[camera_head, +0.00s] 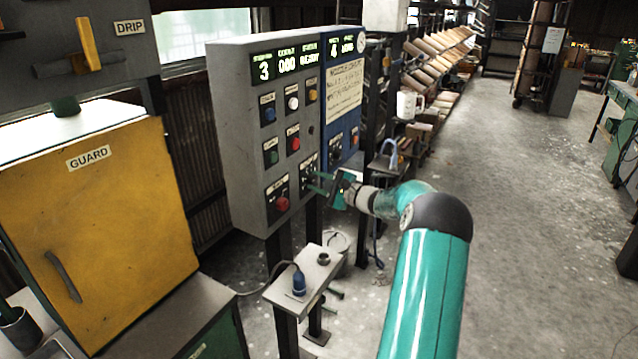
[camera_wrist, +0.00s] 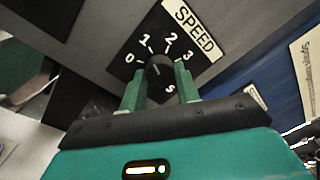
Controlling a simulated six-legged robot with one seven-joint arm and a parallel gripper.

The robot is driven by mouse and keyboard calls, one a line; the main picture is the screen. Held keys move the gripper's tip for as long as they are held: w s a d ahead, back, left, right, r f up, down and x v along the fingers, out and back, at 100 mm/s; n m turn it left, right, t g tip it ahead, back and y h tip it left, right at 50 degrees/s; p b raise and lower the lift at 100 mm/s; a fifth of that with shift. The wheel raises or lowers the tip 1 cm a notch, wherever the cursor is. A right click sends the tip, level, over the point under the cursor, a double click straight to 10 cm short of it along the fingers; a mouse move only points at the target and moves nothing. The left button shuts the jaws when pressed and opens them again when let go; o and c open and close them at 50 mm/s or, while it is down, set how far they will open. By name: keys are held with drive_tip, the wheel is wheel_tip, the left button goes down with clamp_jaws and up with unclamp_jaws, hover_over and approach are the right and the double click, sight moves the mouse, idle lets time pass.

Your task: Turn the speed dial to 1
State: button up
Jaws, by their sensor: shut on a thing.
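In the head view my gripper (camera_head: 322,182) reaches the lower right of the grey control panel (camera_head: 232,130), where the fingers partly hide the dial plate (camera_head: 308,168).
The panel carries several buttons and a display (camera_head: 288,62) reading 3 at its left. A blue panel (camera_head: 343,100) adjoins on the right. A small shelf (camera_head: 318,262) with a blue plug stands below. A yellow guard cabinet (camera_head: 95,235) is at left. Open floor lies at right.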

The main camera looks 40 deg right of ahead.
drive_tip(key=o, duration=0.9)
drive_tip(key=shift+s, duration=0.15)
drive_tip(key=shift+o, duration=0.3)
drive_tip(key=v, duration=1.3)
drive_tip(key=shift+s, duration=0.25)
drive_tip(key=shift+d, duration=0.15)
